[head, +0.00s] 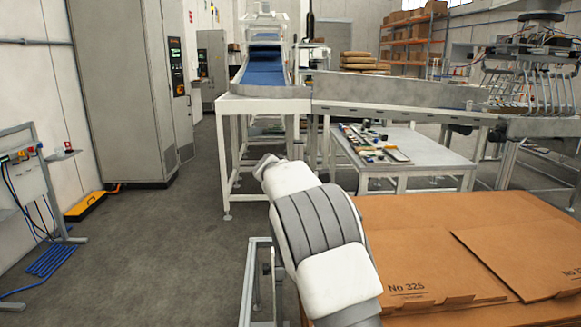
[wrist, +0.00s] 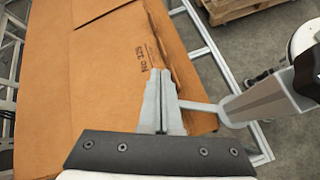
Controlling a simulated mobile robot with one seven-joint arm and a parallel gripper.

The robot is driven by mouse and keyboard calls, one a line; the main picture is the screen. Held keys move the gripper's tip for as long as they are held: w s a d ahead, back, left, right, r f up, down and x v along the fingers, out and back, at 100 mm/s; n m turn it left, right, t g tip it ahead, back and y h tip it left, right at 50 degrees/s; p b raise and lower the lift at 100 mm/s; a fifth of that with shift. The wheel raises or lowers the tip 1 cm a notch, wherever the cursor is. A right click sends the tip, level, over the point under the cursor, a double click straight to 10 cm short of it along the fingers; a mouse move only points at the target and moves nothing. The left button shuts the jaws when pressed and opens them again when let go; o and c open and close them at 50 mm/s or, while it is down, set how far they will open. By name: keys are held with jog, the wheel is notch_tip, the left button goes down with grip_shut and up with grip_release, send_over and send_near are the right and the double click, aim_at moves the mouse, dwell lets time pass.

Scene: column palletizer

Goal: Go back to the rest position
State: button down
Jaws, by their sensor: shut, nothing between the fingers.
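In the wrist view my gripper (wrist: 162,75) is shut, its two grey fingers together with nothing between them. The fingers are hidden behind the arm there.
A white table (head: 400,155) with loose parts stands behind the sacks. A conveyor with a blue belt (head: 263,70) is at the back centre. Grey cabinets (head: 125,90) line the left wall. A metal frame (wrist: 205,40) surrounds the sacks.

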jog(key=s+d+r+m+t+y+p, duration=0.1)
jog(key=s+d+r+m+y+p, duration=0.2)
jog(key=s+r, duration=0.45)
jog(key=s+d+r+m+t+y, duration=0.1)
jog(key=s+r+m+y, duration=0.25)
jog(key=s, duration=0.65)
jog(key=s+a+m+t+y+p, duration=0.1)
jog(key=s+m+t+y, duration=0.1)
jog(key=s, duration=0.6)
jog(key=s+a+m+t+y+p, duration=0.1)
jog(key=s+m, duration=0.3)
jog(key=s, duration=0.4)
jog(key=shift+s+a+f+t+y+p, duration=0.4)
jog(key=shift+a+t+p, duration=0.1)
jog(key=shift+t, duration=0.2)
jog(key=shift+m, duration=0.25)
